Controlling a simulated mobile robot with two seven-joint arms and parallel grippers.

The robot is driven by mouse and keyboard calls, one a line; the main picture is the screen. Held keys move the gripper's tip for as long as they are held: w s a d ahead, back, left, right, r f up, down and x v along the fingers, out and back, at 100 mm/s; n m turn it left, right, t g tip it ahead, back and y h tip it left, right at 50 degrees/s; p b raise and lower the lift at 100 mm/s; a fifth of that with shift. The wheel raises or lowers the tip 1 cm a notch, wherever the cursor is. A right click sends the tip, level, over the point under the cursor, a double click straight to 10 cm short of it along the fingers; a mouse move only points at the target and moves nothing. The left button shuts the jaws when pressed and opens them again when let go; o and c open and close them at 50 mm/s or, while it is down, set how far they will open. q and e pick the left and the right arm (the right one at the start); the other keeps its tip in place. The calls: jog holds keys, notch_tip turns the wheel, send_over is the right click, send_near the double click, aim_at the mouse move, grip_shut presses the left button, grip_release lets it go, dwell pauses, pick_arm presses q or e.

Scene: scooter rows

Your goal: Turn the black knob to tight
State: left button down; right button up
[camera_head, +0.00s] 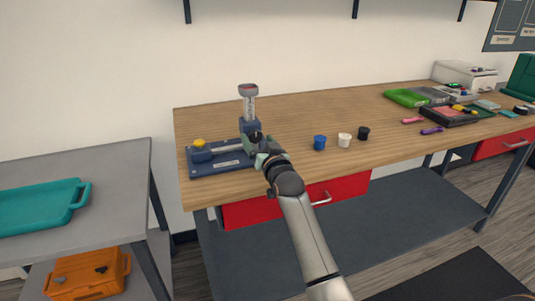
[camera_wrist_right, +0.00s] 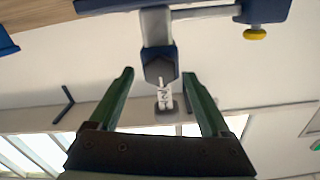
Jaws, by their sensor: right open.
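A blue fixture (camera_head: 222,157) sits at the left end of the wooden bench. It has a yellow knob (camera_head: 199,143), a metal rod and an upright labelled post (camera_head: 249,105) with a cup-like top. My right gripper (camera_head: 258,145) is at the fixture's right end, covering part of it. In the right wrist view my gripper (camera_wrist_right: 158,80) is open, and a dark blue hexagonal-faced block (camera_wrist_right: 160,68) lies just ahead, between the fingertips in the picture; contact is unclear. I cannot clearly make out a black knob on the fixture. My left gripper is not in view.
Small blue (camera_head: 320,142), white (camera_head: 344,140) and black (camera_head: 363,133) pieces stand on the bench right of my arm. Green and dark trays (camera_head: 406,97) with loose items lie farther right. A grey table with a teal tray (camera_head: 40,208) stands at left.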

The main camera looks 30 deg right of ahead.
jog(key=v, duration=1.1)
jog(key=shift+p, duration=0.35)
